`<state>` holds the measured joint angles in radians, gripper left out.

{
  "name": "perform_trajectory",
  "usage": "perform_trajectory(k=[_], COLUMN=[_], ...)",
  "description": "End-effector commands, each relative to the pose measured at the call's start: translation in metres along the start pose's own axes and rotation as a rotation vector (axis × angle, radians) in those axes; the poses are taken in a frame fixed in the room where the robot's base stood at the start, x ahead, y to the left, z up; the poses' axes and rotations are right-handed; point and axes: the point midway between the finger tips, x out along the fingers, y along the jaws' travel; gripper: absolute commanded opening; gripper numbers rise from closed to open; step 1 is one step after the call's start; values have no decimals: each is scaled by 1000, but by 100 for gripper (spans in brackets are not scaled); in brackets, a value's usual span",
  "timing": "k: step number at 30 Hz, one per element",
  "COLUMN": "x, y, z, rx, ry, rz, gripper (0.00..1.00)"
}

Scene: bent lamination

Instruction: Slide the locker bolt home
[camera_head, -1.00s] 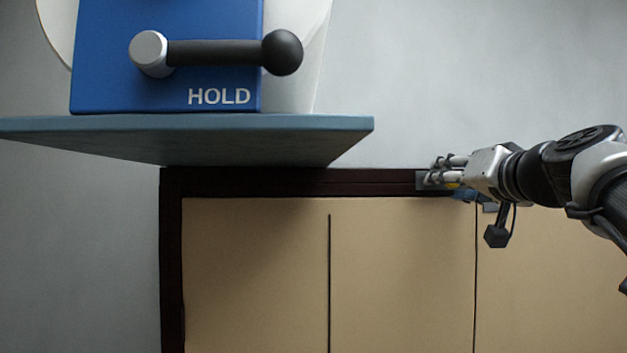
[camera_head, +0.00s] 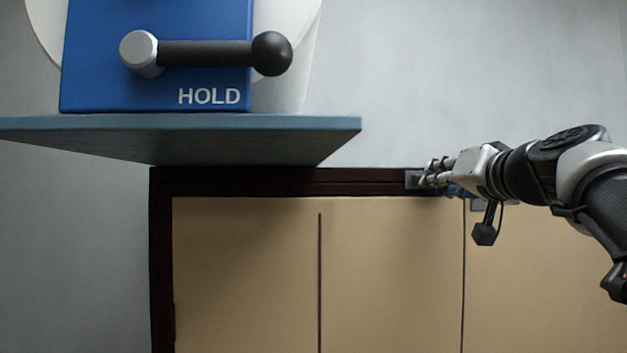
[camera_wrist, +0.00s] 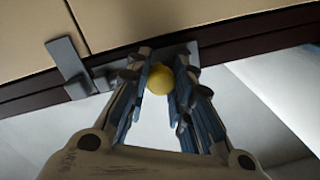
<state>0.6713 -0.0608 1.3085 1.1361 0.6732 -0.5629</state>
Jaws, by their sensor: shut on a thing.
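The locker is tan with a dark top frame (camera_head: 260,181). A grey bolt plate (camera_head: 412,179) sits on that frame, just left of my fingertips. My gripper (camera_head: 428,177) comes in from the right and is shut on a yellow round knob (camera_wrist: 160,79), which shows between the blue-padded fingers in the wrist view. The knob is hidden by my fingers in the head view. Part of the grey plate (camera_wrist: 192,49) shows beside the fingers in the wrist view. A separate grey bracket (camera_wrist: 69,67) stands across the door seam. The bolt bar itself is mostly hidden.
A blue-grey shelf (camera_head: 240,137) juts out above the locker at left. On it stands a blue box (camera_head: 150,85) marked HOLD, with a black ball-ended lever (camera_head: 210,54). The wall (camera_head: 450,70) above my gripper is clear.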

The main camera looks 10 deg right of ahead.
Motion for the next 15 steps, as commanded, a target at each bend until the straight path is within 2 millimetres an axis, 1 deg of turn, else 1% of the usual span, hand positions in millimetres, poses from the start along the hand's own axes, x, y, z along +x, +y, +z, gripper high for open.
perform_trajectory(k=[10, 11, 15], x=[0, 0, -1], y=[2, 4, 26], z=[-1, -3, -13], rx=[0, 0, 0], ry=[2, 3, 5], rz=[1, 1, 4], gripper=[0, 0, 0])
